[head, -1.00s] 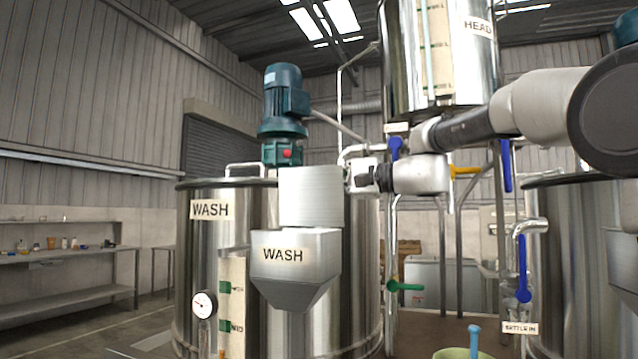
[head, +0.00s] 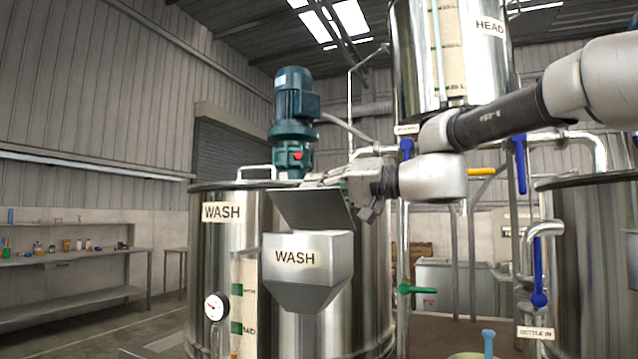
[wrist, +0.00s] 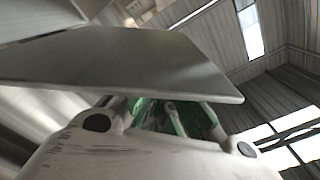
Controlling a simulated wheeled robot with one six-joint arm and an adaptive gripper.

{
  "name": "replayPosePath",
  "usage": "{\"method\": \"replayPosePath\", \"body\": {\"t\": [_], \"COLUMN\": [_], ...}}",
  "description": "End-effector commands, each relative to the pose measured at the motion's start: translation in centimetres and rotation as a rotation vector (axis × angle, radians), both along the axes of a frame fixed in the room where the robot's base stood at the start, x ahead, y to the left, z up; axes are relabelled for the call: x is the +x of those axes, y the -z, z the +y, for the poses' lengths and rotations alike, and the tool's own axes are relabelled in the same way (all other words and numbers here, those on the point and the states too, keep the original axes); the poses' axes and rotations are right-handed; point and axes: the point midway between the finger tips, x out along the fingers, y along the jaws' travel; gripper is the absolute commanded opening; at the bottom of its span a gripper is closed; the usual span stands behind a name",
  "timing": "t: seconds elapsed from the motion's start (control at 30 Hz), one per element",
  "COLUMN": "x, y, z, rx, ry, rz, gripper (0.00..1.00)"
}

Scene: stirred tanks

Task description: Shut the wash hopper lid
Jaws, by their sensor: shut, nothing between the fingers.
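The wash hopper (head: 308,270) is a grey metal box with a tapered bottom and a WASH label, on the front of the wash tank. Its lid (head: 312,207) is a flat grey plate, tilted forward over the hopper, with its lower edge still above the hopper's front rim. My gripper (head: 318,181) is shut and empty, at the lid's upper back side. The lid partly hides the fingers. In the wrist view the lid (wrist: 130,65) spans the picture close above my gripper (wrist: 170,118); contact cannot be told for sure.
The wash tank (head: 222,265) stands behind the hopper, with a green motor (head: 293,110) on top close to my gripper. The header tank (head: 432,60) hangs above right. Open floor lies at left.

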Motion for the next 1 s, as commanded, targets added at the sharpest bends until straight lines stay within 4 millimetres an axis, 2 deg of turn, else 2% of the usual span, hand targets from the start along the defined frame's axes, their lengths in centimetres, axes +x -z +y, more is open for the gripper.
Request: {"method": "replayPosePath", "body": {"t": [0.2, 0.6, 1.0], "x": [-1.9, -3.7, -4.3], "y": [1.2, 4.0, 5.4], "z": [0.6, 1.3, 1.5], "rx": [-0.067, -0.174, -0.183], "ry": [-0.004, -0.004, -0.006], "rz": [-0.195, -0.490, -0.511], "gripper": [0.00, 0.00, 0.00]}}
